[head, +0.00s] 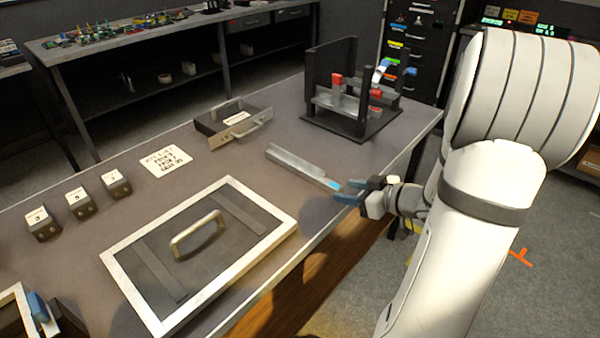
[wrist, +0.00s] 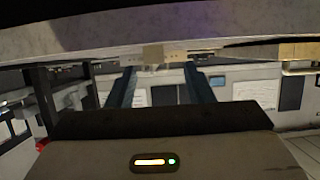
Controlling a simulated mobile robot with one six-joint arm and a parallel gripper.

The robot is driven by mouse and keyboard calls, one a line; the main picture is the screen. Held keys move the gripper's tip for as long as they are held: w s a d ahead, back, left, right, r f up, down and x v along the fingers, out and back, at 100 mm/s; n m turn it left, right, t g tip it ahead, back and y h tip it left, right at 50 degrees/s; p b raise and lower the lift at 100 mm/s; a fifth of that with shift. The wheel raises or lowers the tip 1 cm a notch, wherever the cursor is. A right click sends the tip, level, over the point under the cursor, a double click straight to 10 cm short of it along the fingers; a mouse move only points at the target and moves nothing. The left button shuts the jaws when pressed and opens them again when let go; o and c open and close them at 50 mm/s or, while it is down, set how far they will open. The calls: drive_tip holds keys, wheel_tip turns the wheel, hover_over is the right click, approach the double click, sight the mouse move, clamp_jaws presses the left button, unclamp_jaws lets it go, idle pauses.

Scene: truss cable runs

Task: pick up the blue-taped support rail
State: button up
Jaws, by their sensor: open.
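The support rail (head: 296,164) is a grey metal bar lying on the bench near its front edge in the head view. Blue tape (head: 333,184) wraps its end nearest my gripper. My gripper (head: 352,190), with blue fingers, is just right of the taped end, at the bench edge. In the wrist view its two fingers (wrist: 160,88) stand apart with nothing clearly between them. I cannot tell from the head view whether a finger touches the rail. I cannot make out the rail for certain in the wrist view.
A framed panel with a handle (head: 198,233) lies left of the rail. A dark stand (head: 350,118) with red clamps is behind. Bare bench surrounds the rail.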

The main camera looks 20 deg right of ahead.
sight(333, 185)
drive_tip(key=x, duration=0.2)
drive_tip(key=b+x, duration=0.1)
drive_tip(key=x, duration=0.2)
drive_tip(key=shift+w+r+b, duration=0.15)
drive_tip(key=shift+w+b, duration=0.25)
drive_tip(key=shift+w, duration=0.15)
clamp_jaws()
